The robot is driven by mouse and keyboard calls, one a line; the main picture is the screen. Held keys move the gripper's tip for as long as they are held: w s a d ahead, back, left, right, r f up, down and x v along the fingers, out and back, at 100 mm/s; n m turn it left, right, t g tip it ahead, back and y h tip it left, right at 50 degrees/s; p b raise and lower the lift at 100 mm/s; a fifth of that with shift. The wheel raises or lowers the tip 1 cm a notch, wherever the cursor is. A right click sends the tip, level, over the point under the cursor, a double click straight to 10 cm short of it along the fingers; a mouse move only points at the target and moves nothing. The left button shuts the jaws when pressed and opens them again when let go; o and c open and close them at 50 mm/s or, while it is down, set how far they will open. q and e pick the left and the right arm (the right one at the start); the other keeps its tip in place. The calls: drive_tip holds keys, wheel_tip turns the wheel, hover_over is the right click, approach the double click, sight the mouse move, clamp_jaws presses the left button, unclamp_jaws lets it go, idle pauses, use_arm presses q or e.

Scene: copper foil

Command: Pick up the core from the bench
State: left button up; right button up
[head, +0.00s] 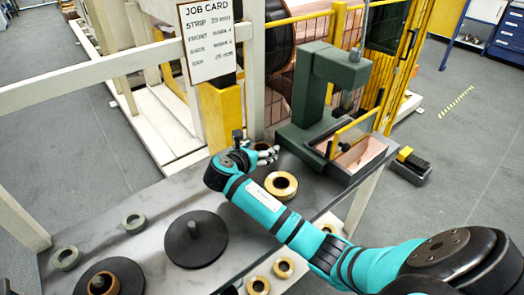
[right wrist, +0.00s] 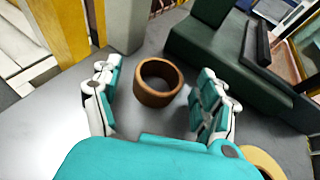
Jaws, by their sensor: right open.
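The core is a short brown hollow ring (right wrist: 154,97) standing upright on the grey bench (head: 150,200). In the right wrist view it lies between the two spread fingers of my right gripper (right wrist: 160,70), with a gap on each side. In the head view my right gripper (head: 267,153) is low over the bench's far end, and its fingers and wrist hide most of the core. The right gripper is open and empty. My left gripper is not in view.
A gold ring (head: 281,194) lies close beside my right wrist. A green press (head: 310,137) stands just right of the gripper, and a yellow post (head: 222,115) rises behind.

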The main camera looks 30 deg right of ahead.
drive_tip(key=shift+w+d+f, duration=0.15)
drive_tip(key=shift+w+d, duration=0.05)
drive_tip(key=shift+d, duration=0.15)
drive_tip(key=shift+c, duration=0.2)
drive_tip(key=c, duration=0.8)
drive_tip(key=shift+c, duration=0.2)
